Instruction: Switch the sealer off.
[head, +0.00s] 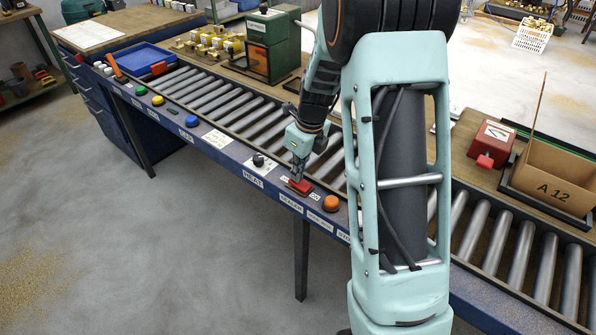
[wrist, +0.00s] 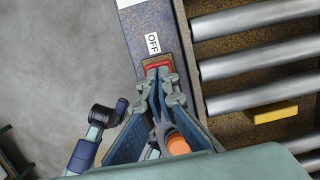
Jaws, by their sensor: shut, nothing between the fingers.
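The sealer switch (head: 299,186) is a red rocker on the blue front rail of the conveyor, above a label reading SEALER (head: 291,204). An ON label (head: 315,196) lies at its right end. In the wrist view, the red switch (wrist: 157,62) shows just past my fingertips, with an OFF label (wrist: 153,43) beyond it. My gripper (head: 296,179) is shut and empty, pointing down at the switch's OFF end. In the wrist view, my gripper's fingertips (wrist: 159,74) overlap the switch and hide part of it. I cannot tell whether they touch it or which way it is tipped.
An orange button (head: 331,203) stands right of the switch. A black knob (head: 258,160) at the HEAT label (head: 253,178) stands left, with a blue button (head: 191,121) farther along. Rollers (head: 222,102) run behind the rail. The floor in front is clear.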

